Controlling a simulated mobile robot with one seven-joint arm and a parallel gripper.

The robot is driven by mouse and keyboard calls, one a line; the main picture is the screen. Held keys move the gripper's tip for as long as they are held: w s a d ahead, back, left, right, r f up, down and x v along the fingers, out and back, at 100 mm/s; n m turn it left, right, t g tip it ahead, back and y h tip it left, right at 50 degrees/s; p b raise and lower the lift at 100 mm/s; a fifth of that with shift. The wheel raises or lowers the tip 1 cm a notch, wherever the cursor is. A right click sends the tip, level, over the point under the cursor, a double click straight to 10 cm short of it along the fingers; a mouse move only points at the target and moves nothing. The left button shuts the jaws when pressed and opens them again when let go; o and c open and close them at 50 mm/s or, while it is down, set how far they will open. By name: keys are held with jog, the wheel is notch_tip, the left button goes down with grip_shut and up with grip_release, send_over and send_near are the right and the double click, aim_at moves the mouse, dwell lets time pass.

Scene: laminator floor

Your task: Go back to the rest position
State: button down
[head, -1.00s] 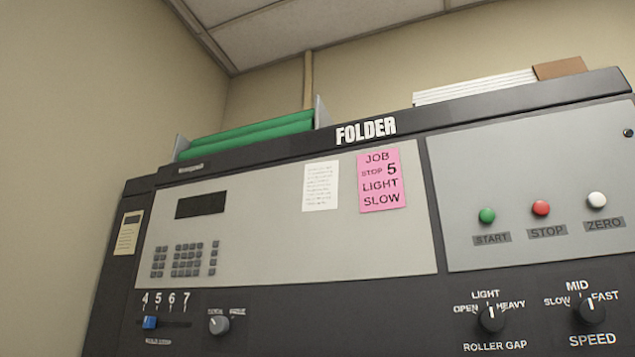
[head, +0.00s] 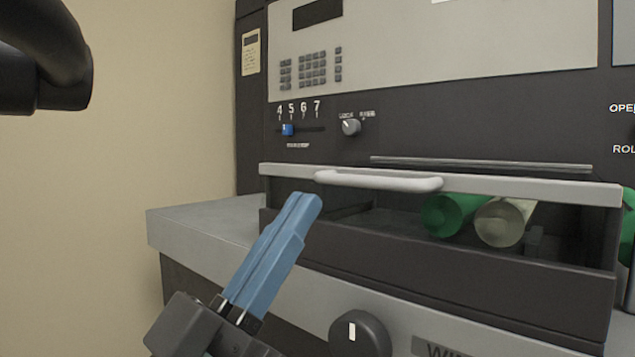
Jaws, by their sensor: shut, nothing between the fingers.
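My gripper (head: 307,203) has blue fingers and is in the lower left of the head view. The fingers are together and empty, pointing up and slightly right. They are in front of the left part of the folder machine's guard (head: 540,188), and I cannot tell how near they are to it. A dark rounded part of my arm shows at the top left.
The guard has a pale handle (head: 380,181), with green and cream rollers (head: 503,222) behind it. Above are a blue slider (head: 287,129) near marks 4 and 5, a knob (head: 351,127) and a keypad (head: 303,70). A dark knob (head: 359,334) is below. Bare wall is left.

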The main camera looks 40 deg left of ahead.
aim_at(386, 185)
jog(key=shift+v, duration=0.9)
jog(key=shift+m+g+h, duration=0.3)
jog(key=shift+m+h, duration=0.3)
jog(key=w+d+r+p, duration=0.1)
jog(key=d, duration=0.1)
jog(key=w+d+r+p, duration=0.1)
jog(key=w+d+r, duration=0.1)
jog(key=w+d+r+p, duration=0.1)
jog(key=d, duration=0.1)
jog(key=shift+w+d+r, duration=0.15)
jog(key=shift+w+r, duration=0.15)
jog(key=shift+r, duration=0.05)
jog(key=s+d+r+n+t+y+p, duration=0.1)
jog(key=d+r+n+y+p, duration=0.1)
jog(key=d+r+p, duration=1.35)
jog(key=r+p, duration=3)
jog(key=r, duration=0.6)
jog(key=shift+w+r+p, duration=0.2)
jog(key=shift+r+p, duration=0.15)
jog(key=shift+r, duration=0.05)
